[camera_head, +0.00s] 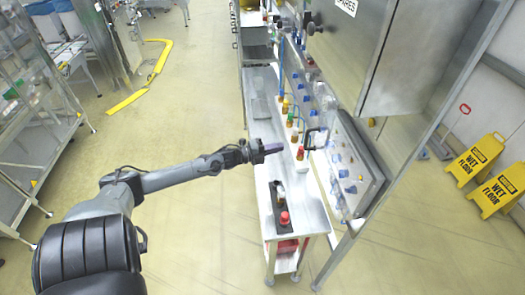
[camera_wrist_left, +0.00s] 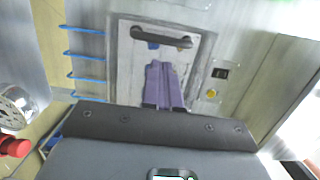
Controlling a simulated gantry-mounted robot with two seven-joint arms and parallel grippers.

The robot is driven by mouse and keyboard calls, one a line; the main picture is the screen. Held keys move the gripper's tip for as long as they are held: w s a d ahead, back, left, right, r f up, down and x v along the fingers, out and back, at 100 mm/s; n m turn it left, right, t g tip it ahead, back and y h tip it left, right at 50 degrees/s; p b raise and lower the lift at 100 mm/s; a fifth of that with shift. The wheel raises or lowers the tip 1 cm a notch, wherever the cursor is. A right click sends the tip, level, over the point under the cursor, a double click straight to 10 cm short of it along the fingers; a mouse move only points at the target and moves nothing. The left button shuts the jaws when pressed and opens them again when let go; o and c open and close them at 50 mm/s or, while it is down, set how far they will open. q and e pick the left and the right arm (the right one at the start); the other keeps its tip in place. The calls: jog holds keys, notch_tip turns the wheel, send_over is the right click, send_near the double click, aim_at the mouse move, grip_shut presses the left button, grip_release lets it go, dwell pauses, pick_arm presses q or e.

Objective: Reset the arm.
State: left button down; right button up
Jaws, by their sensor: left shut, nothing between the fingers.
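My left arm reaches in from the lower left in the head view. Its gripper (camera_head: 272,148), with purple fingers, is over the narrow metal bench (camera_head: 300,190). In the left wrist view the purple fingers (camera_wrist_left: 164,88) are together, with nothing seen between them. Beyond them is a grey-framed panel with a dark bar handle (camera_wrist_left: 161,37). The fingertips appear apart from the handle. My right gripper is in neither view.
On the bench are a black box with a red button (camera_head: 284,218) and several coloured valves (camera_head: 290,121). A steel machine with a control panel (camera_head: 350,165) stands along its right side. Two yellow wet-floor signs (camera_head: 474,159) stand farther right.

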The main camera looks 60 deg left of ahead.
pick_arm(q)
jog(key=s+d+f+n+p, duration=0.2)
jog(key=s, duration=0.5)
jog(key=s+d+r+n+g+y+p, duration=0.1)
jog(key=d+n+g+p, duration=0.35)
jog(key=d, duration=1.15)
jog(key=s+d+r+n+g+y+p, duration=0.15)
jog(key=d+n, duration=0.55)
jog(key=d, duration=0.9)
jog(key=s+d+r+n+g, duration=0.1)
jog(key=s+d+n+g, duration=0.3)
jog(key=s+g, duration=0.4)
jog(key=shift+s+d+r, duration=0.2)
jog(key=shift+s+d, duration=0.25)
jog(key=shift+s, duration=2.05)
